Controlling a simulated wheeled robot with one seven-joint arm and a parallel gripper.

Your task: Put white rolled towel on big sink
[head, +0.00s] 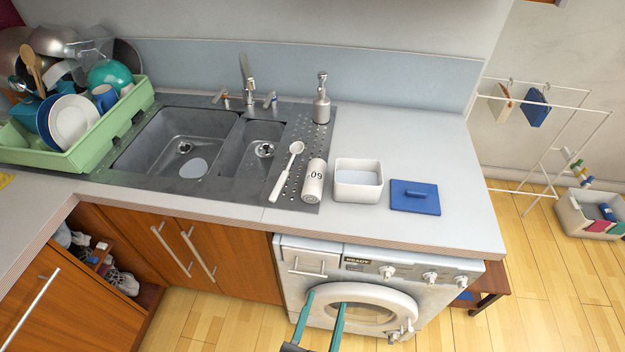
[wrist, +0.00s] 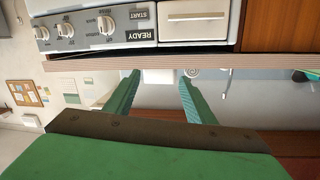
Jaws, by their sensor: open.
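My gripper (head: 325,304) is open and empty, low in front of the washing machine and away from the towel. In the wrist view my gripper (wrist: 159,80) shows two parted green fingers below the counter edge.
The small sink (head: 254,165) adjoins the big one. The white spoon (head: 288,170), white box (head: 358,190), blue lid (head: 415,197) and soap dispenser (head: 322,98) stand near the towel. A green dish rack (head: 115,124) borders the big sink. The counter edge (head: 390,240) lies beyond my gripper.

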